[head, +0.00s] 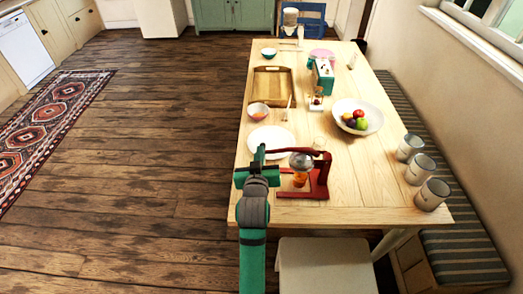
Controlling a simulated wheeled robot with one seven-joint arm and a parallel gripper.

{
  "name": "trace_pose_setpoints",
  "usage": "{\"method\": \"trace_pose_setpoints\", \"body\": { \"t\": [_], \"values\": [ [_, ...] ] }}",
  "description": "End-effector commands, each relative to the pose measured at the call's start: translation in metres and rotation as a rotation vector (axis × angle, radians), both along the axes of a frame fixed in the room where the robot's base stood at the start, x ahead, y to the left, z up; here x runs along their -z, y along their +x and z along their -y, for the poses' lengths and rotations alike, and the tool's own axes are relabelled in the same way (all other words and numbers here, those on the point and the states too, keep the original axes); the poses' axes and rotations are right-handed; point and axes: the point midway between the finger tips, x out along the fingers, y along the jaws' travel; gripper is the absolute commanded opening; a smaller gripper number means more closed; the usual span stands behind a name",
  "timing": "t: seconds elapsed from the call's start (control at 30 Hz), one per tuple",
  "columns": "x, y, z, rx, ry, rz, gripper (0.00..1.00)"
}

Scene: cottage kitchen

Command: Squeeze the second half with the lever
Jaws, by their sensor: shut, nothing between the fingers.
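The red lever press (318,182) stands on the near end of the wooden table. Its lever (285,151) reaches left from the top of the post and looks about level. A grey metal dome (301,161) hangs under the lever. Something orange (300,180) shows below the dome; whether it is juice or fruit is too small to tell. The second half cannot be made out.
A white plate (270,132) lies just behind the press, with a bowl (258,111) and a wooden tray (254,91) beyond. A fruit bowl (372,111) and three grey cups (420,169) stand to the right. A pale stool (325,265) stands at the near end.

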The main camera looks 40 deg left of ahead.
Motion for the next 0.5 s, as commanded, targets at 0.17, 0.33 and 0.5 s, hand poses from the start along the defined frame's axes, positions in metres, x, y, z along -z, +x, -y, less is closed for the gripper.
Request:
{"method": "trace_pose_setpoints", "body": {
  "t": [0.17, 0.33, 0.5],
  "values": [
    [0.000, 0.000, 0.000, 0.000, 0.000, -0.001, 0.00],
    [-0.006, 0.000, 0.000, 0.001, 0.001, 0.000, 0.00],
    [-0.028, 0.000, -0.002, 0.002, 0.003, 0.003, 0.00]
  ]
}}
